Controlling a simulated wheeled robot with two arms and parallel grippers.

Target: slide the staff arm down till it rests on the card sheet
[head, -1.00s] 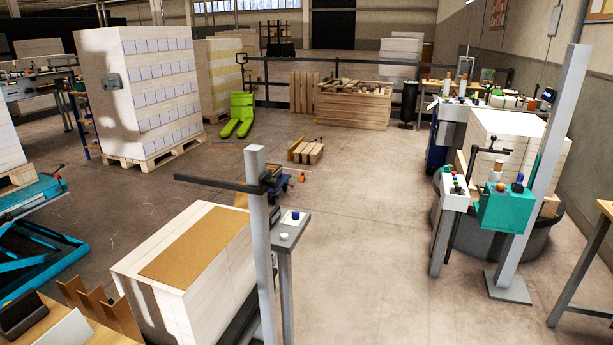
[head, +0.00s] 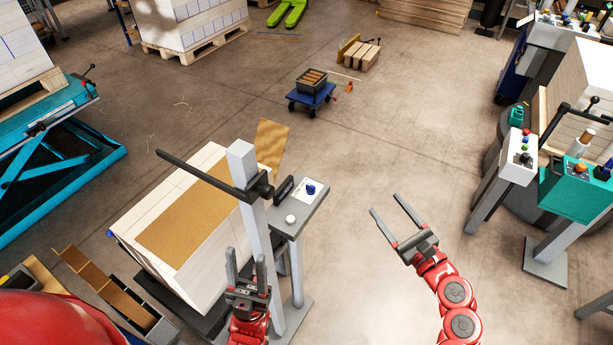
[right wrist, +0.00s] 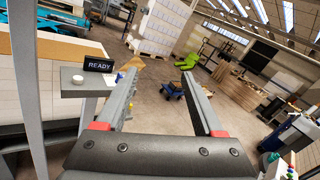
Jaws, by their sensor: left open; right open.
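The staff arm (head: 200,174) is a dark horizontal bar on a sliding collar near the top of a grey post (head: 253,225). It reaches left over the brown card sheet (head: 185,222), which lies on the white ream stack (head: 205,285). The bar looks raised above the sheet; the exact gap is hard to judge. My left gripper (head: 246,262) is open and empty, in front of the post and below the collar. My right gripper (head: 386,205) is open and empty over bare floor, right of the post; its fingers also show in the right wrist view (right wrist: 165,90).
A grey control stand (head: 305,205) with a blue knob and a white button stands right of the post. Its display (right wrist: 98,64) reads READY in the right wrist view. A blue cart (head: 312,95) stands beyond.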

